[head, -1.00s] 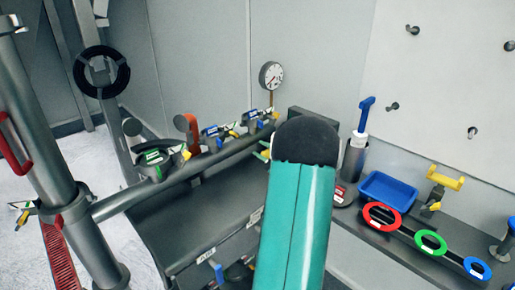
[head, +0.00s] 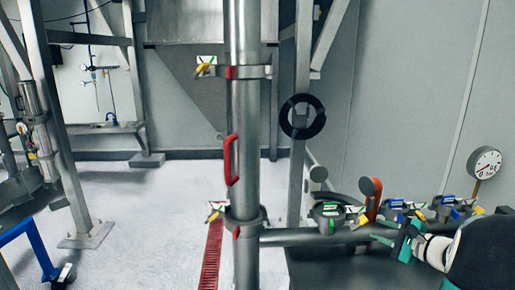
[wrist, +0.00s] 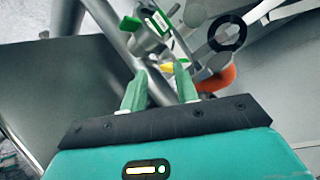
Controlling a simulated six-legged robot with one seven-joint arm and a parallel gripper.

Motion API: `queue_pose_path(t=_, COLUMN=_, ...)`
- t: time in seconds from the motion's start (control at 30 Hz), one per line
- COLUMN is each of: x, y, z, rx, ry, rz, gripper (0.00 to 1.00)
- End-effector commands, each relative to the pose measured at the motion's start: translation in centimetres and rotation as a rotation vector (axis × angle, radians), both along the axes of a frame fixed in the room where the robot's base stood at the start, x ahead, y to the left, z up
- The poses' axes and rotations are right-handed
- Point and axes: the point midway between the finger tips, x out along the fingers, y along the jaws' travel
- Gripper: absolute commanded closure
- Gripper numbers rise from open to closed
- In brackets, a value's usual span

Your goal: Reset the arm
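My gripper (wrist: 161,68) has two green fingers, spread apart with nothing held between them in the wrist view. In the head view my gripper (head: 392,236) is at the lower right, with my white and teal wrist behind it, close over the horizontal pipe (head: 300,237). A clamp with a green label (head: 330,212) sits on that pipe to the left of my gripper; it also shows beyond the fingertips in the wrist view (wrist: 158,24). An orange-red handle (head: 371,200) stands between the clamp and my gripper, and shows right of the fingers in the wrist view (wrist: 216,80).
A vertical steel pipe (head: 242,110) with a red handle (head: 230,160) stands mid-view. More clamps (head: 445,205) and a round gauge (head: 485,163) are at the right. A black ring (head: 302,117) hangs behind. The pale floor (head: 150,215) at left is largely open.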

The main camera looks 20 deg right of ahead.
Motion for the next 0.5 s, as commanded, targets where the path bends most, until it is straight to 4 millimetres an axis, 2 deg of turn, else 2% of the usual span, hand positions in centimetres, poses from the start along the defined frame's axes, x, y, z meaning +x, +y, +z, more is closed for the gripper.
queue_pose_path(t=0.03, x=0.7, y=3.7, z=0.9, rx=-0.052, ry=0.031, rz=0.085, gripper=0.70)
queue_pose_path(t=0.13, x=0.8, y=10.7, z=1.7, rx=-0.170, ry=0.105, rz=0.255, gripper=0.70)
queue_pose_path(t=0.2, x=0.2, y=15.4, z=2.1, rx=-0.264, ry=0.153, rz=0.373, gripper=0.70)
queue_pose_path(t=0.3, x=-1.4, y=21.2, z=2.3, rx=-0.412, ry=0.214, rz=0.533, gripper=0.70)
queue_pose_path(t=0.4, x=-3.8, y=26.0, z=2.3, rx=-0.576, ry=0.262, rz=0.681, gripper=0.70)
queue_pose_path(t=0.5, x=-6.6, y=29.7, z=2.2, rx=-0.753, ry=0.296, rz=0.815, gripper=0.70)
